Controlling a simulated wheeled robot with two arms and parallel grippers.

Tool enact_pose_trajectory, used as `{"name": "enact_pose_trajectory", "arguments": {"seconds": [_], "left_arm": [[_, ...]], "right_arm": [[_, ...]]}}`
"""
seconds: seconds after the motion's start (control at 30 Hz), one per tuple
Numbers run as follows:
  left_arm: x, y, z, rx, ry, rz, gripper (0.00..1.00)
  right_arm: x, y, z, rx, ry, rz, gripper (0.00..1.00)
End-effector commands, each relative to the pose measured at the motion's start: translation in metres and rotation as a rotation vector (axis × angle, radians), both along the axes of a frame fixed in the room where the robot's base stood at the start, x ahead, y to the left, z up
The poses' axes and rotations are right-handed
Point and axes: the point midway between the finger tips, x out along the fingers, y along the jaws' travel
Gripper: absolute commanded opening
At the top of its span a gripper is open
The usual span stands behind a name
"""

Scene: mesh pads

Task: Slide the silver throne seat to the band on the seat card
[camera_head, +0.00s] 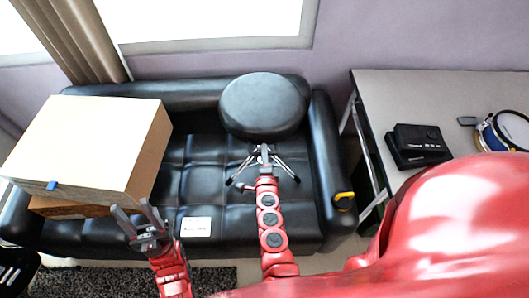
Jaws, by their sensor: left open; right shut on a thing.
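The throne seat (264,104) is a round black cushion on a silver post with spread legs, standing on the black sofa. The seat looks black; only its post and legs look silver. My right gripper (263,152) is just below the front of the seat, at the post, and is shut on the throne there. The exact grip is too small to see. A small white card (196,227) lies on the sofa's front cushions; its print is unreadable. My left gripper (134,216) is open and empty, left of the card and apart from it.
A large pale box (95,140) stands on the sofa's left side, close to my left gripper. The sofa (190,165) has bare cushion between box and throne. A grey table (420,90) at right holds a black device (418,145) and a blue drum (505,132).

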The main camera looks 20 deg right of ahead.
Motion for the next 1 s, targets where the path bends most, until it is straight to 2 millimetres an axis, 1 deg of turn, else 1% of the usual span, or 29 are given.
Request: {"name": "enact_pose_trajectory", "arguments": {"seconds": [0.07, 0.13, 0.3, 0.37, 0.67, 0.7, 0.83, 0.87, 1.0], "left_arm": [[0.0, 0.0, -0.002, 0.0, 0.0, 0.0, 0.5], [0.0, 0.0, -0.008, 0.0, 0.0, 0.0, 0.5], [0.0, 0.0, -0.033, 0.0, 0.0, 0.0, 0.5], [0.0, 0.0, -0.039, 0.0, 0.0, 0.0, 0.5], [0.0, 0.0, -0.037, 0.0, 0.0, 0.0, 0.5], [0.0, 0.0, -0.037, 0.0, 0.0, 0.0, 0.5], [0.0, 0.0, -0.037, 0.0, 0.0, 0.0, 0.5], [0.0, 0.0, -0.037, 0.0, 0.0, 0.0, 0.5], [0.0, 0.0, -0.037, 0.0, 0.0, 0.0, 0.5]], "right_arm": [[0.0, 0.0, -0.002, 0.0, -0.001, 0.001, 0.0], [0.0, 0.0, -0.008, 0.0, 0.0, 0.001, 0.0], [0.0, -0.001, -0.033, 0.001, 0.001, -0.001, 0.0], [0.0, -0.001, -0.039, 0.0, 0.002, -0.002, 0.0], [0.0, 0.0, -0.037, 0.0, 0.001, 0.0, 0.0], [0.0, 0.0, -0.036, 0.0, 0.001, 0.0, 0.23], [0.0, 0.0, -0.036, 0.0, 0.0, 0.0, 0.47], [0.0, 0.0, -0.036, 0.0, 0.0, 0.0, 0.49], [0.0, 0.0, -0.036, 0.0, 0.0, 0.0, 0.49]]}}
